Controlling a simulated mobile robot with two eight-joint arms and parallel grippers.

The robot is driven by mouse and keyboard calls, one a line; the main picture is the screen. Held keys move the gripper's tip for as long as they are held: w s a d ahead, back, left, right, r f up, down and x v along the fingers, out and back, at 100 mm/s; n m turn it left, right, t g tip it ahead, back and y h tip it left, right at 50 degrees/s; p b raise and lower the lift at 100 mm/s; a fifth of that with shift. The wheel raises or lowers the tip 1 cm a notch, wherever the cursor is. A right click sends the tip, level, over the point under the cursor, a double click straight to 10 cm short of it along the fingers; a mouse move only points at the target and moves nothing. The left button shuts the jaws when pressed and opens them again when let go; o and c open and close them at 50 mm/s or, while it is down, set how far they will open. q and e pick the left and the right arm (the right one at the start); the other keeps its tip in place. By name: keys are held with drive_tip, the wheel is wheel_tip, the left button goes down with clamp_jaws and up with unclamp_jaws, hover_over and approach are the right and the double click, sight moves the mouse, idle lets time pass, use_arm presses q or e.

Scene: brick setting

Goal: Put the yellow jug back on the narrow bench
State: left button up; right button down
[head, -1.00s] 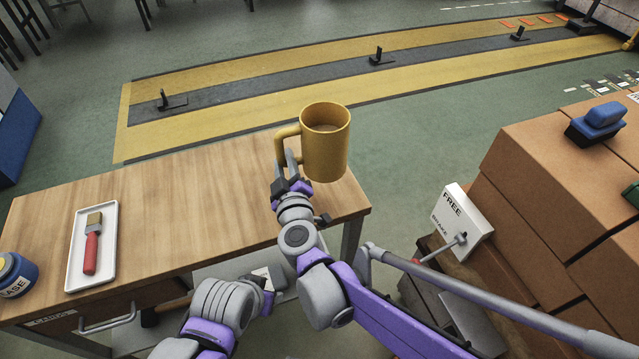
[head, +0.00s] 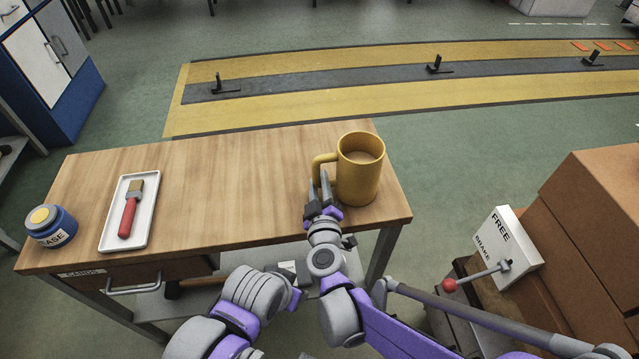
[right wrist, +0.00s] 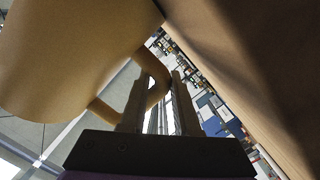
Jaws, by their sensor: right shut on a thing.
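The yellow jug (head: 360,172) is upright at the right end of the narrow wooden bench (head: 235,175), with a brownish fill inside. My right gripper (head: 320,188) is shut on its handle, left of the jug body. In the right wrist view the handle (right wrist: 155,75) passes between the fingers (right wrist: 155,105), and the jug body (right wrist: 70,50) fills the upper left. The jug appears over the bench top, but I cannot tell whether its base touches the wood. My left gripper does not show.
A white tray (head: 112,230) with a red-handled brush (head: 130,210) and a blue jar (head: 52,228) stand on the bench's left part. The middle of the bench top is clear. A brake lever box (head: 505,245) and brown cartons (head: 600,210) stand to the right.

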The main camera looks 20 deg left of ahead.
drive_tip(key=c, duration=1.1)
unclamp_jaws()
drive_tip(key=shift+f, duration=0.15)
drive_tip(key=o, duration=0.5)
drive_tip(key=shift+c, duration=0.2)
drive_tip(key=shift+r, duration=0.2)
drive_tip(key=shift+s+d+r, duration=0.1)
drive_tip(key=shift+s, duration=0.1)
drive_tip(key=v, duration=1.1)
drive_tip(key=shift+s, duration=0.25)
drive_tip(key=shift+d, duration=0.1)
